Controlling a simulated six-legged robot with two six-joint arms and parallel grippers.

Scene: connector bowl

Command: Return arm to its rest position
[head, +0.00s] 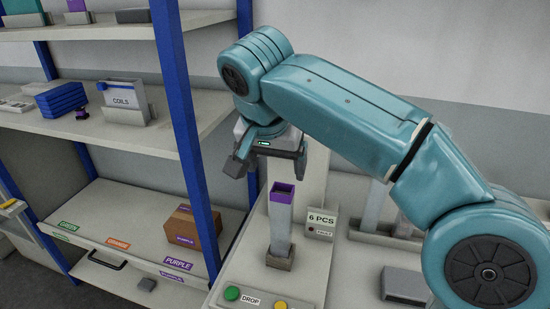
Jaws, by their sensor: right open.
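My right arm (345,108) is teal and comes in from the right, bent over the work surface. Its gripper (262,172) hangs down at the middle of the view, with dark fingers spread apart and nothing seen between them. Below it stands an upright grey chute (279,228) with a purple square rim (283,189). The gripper is above this rim and looks apart from it. My left gripper is not in view.
A shelf unit with blue posts (185,130) stands at left. Its lower shelf holds a cardboard box (194,228); the middle one holds a COILS bin (124,102). A "6 PCS" sign (320,222), a green button (232,293) and a yellow button (280,305) are near the chute.

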